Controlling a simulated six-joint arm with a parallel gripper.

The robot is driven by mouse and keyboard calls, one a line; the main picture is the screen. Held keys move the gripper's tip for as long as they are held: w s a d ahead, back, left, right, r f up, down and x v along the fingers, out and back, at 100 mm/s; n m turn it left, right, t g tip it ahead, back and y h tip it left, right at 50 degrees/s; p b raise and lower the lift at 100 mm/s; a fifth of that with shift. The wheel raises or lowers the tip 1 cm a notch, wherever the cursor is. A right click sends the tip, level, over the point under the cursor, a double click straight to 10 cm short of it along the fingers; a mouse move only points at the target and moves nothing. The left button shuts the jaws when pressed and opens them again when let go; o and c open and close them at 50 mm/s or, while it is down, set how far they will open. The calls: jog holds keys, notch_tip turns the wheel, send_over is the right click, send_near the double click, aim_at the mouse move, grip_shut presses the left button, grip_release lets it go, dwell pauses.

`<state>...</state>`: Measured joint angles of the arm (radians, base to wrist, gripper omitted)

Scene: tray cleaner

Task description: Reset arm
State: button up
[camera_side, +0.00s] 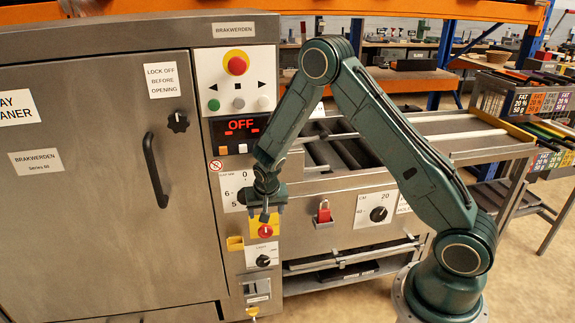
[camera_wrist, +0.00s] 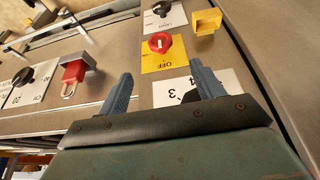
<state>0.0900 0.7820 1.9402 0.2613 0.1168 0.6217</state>
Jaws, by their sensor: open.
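My arm reaches from its base at the lower right over to the tray cleaner's control panel (camera_side: 232,170). My gripper (camera_side: 264,213) points down in front of the panel, just above the red rotary switch (camera_side: 265,231) on its yellow plate. In the wrist view, my gripper (camera_wrist: 163,74) is open, with two blue-grey fingers spread and nothing between them. The red switch (camera_wrist: 160,43) lies beyond the fingertips, on a yellow plate marked OFF. A dark knob, partly hidden behind the gripper, shows by the right finger. I cannot tell whether the fingers touch the panel.
A red padlock (camera_side: 324,213) hangs right of the switch. A yellow bracket (camera_side: 235,243) juts out left of it, and a black knob (camera_side: 263,261) sits below. The cabinet door handle (camera_side: 155,175) stands out at left. A roller conveyor (camera_side: 345,152) runs behind my arm. The display reads OFF.

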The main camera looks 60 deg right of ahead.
jog(key=shift+r, duration=0.1)
jog(key=s+a+r+n+t+y, duration=0.1)
jog(key=s+a+r, duration=0.15)
jog(key=r, duration=0.45)
jog(key=s+a+r+n, duration=0.2)
jog(key=s+r, duration=0.2)
jog(key=r, duration=0.4)
jog(key=s+a+r+n+t+y, duration=0.1)
jog(key=s+a+r, duration=0.1)
jog(key=s+r, duration=0.35)
jog(key=s+a+r+n, duration=0.1)
jog(key=s+r, duration=0.2)
jog(key=s, duration=0.3)
jog(key=s+a+r+n, duration=0.2)
jog(key=s+r, duration=0.1)
jog(key=s, duration=0.3)
jog(key=s+a+r+n+y, duration=0.1)
jog(key=s+r+n, duration=0.1)
jog(key=s, duration=0.4)
jog(key=shift+s+a+r+t, duration=0.2)
jog(key=shift+a+r+t, duration=0.1)
jog(key=shift+r, duration=0.45)
